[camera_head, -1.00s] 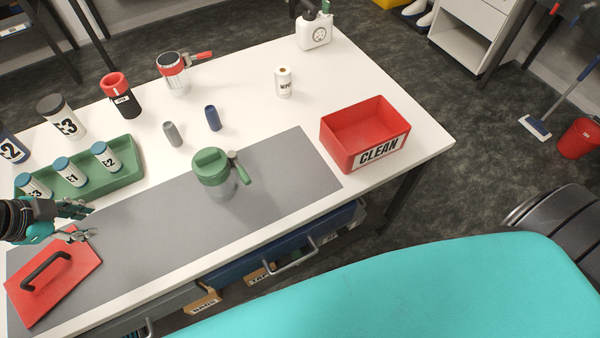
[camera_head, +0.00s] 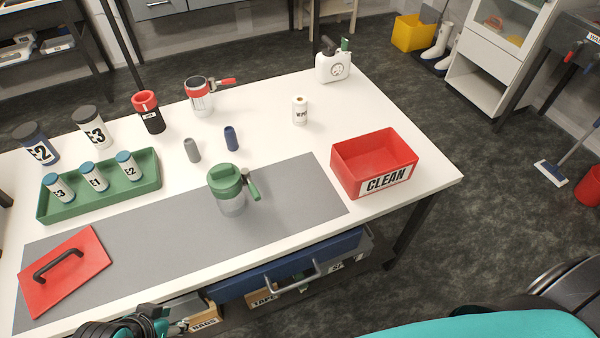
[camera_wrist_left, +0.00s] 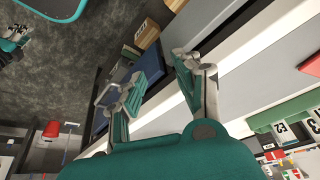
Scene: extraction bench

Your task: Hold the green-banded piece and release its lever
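The green-banded piece (camera_head: 231,207) stands upright on the grey mat (camera_head: 150,240), with a green lid and a pale body. Its green lever (camera_head: 252,188) sticks out on the right side. My left gripper (camera_head: 180,327) is at the bottom edge of the head view, low by the table's front edge and well apart from the piece. In the left wrist view my left gripper (camera_wrist_left: 152,82) shows its two fingers spread, with nothing between them. Teal and grey parts that look like my right gripper (camera_wrist_left: 16,40) show small at that view's upper left; their state is unclear.
A red CLEAN bin (camera_head: 345,180) stands right of the mat. A red plate with a black handle (camera_head: 85,277) lies at the mat's left end. A green tray (camera_head: 140,186) holds labelled cylinders. A red-banded piece (camera_head: 200,103) stands behind. A blue drawer (camera_head: 240,288) sticks out below the table.

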